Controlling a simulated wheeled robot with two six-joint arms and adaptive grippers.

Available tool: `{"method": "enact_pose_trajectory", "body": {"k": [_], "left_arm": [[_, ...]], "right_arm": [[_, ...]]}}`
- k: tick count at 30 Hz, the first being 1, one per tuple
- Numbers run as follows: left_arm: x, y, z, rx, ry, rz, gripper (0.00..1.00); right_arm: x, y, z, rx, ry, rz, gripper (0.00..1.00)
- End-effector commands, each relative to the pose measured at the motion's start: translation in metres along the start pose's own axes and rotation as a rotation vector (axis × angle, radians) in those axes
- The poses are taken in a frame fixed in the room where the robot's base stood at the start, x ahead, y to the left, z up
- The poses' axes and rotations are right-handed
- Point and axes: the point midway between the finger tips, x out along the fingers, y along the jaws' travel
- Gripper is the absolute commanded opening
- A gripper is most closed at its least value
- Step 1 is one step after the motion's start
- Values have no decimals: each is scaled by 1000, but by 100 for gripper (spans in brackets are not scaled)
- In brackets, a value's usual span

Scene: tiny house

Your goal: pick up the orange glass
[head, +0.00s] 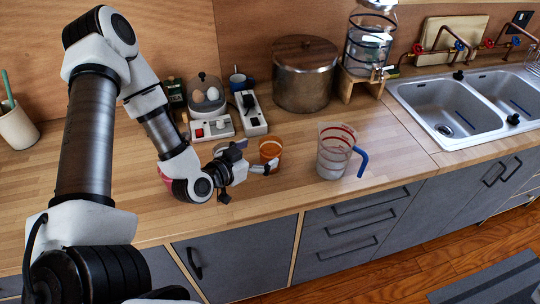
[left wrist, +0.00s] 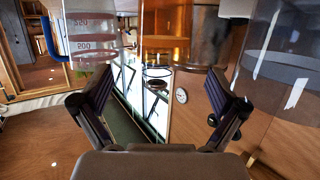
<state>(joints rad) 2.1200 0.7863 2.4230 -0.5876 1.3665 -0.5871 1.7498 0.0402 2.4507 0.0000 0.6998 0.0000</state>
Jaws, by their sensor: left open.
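The orange glass (head: 270,150) stands upright on the wooden counter, left of the measuring jug. My left gripper (head: 257,158) is open, just left of the glass, with its fingertips pointing at it. One finger overlaps the lower edge of the glass in the head view; I cannot tell whether they touch. In the left wrist view the open left gripper (left wrist: 158,115) has its fingers wide apart with nothing held. The see-through orange-brown glass (left wrist: 190,38) shows at the top, between and beyond the fingers. My right gripper is not in view.
A clear measuring jug (head: 334,152) with a blue handle stands right of the glass. Behind are a big metal pot (head: 305,80), an egg cooker (head: 208,112) and a power strip (head: 250,112). A reddish item (head: 165,180) is partly behind my arm. Counter in front is clear.

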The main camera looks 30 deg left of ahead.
Motion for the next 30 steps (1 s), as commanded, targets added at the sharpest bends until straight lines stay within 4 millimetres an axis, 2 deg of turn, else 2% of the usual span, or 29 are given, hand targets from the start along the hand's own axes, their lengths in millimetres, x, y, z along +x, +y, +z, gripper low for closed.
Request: {"method": "enact_pose_trajectory", "body": {"k": [9,12,17,20,21,25,30], "left_arm": [[48,-3,-3,5,-1,3,97],[54,-4,-2,0,-1,1,97],[54,-4,-2,-1,0,0,97],[54,-4,-2,-1,0,0,65],[54,-4,-2,-1,0,0,51],[54,-4,-2,-1,-1,0,5],[54,-4,-2,-1,0,0,5]], "right_arm": [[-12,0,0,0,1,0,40],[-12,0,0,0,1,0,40],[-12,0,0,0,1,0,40],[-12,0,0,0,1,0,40],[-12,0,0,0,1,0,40],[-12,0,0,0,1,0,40],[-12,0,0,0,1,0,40]]}}
